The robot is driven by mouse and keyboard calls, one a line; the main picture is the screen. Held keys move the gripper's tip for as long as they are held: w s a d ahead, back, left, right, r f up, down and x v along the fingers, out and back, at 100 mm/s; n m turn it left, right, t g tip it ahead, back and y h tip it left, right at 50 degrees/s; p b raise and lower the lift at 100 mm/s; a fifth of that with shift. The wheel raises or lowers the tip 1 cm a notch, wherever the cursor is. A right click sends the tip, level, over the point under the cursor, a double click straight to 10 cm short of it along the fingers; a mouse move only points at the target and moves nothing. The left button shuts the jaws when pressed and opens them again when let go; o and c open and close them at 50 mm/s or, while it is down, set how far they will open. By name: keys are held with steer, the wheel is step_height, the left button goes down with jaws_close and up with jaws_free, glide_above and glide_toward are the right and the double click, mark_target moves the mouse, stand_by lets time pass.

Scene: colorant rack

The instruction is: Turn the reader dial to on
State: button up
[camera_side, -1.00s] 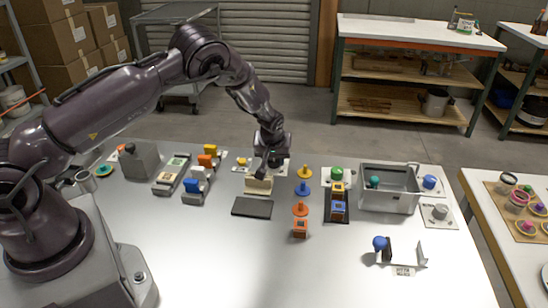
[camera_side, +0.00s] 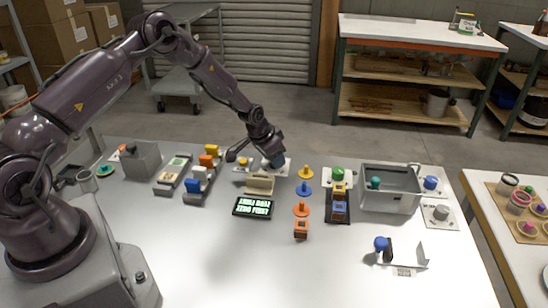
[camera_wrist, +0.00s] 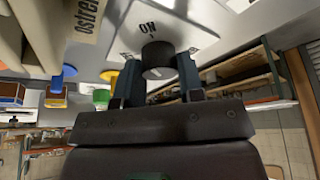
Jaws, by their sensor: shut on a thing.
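The reader dial (camera_wrist: 157,57) is a dark round knob on a white plate (camera_wrist: 195,42). In the wrist view it sits between the two fingers of my gripper (camera_wrist: 158,74), which are shut on it. The plate has an "ON" label (camera_wrist: 148,27) beside the dial, upside down in this view. In the side view my gripper (camera_side: 274,163) is low at the back of the table and largely hides the dial.
A grey open bin (camera_side: 390,190) is farther right. Racks with coloured blocks (camera_side: 198,186) stand on the left. The front middle of the table is clear.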

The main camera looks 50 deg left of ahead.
steer(key=shift+m+h, duration=0.3)
steer(key=shift+m, duration=0.5)
steer(key=o, duration=0.9)
steer(key=v, duration=1.3)
steer(key=shift+w, duration=0.1)
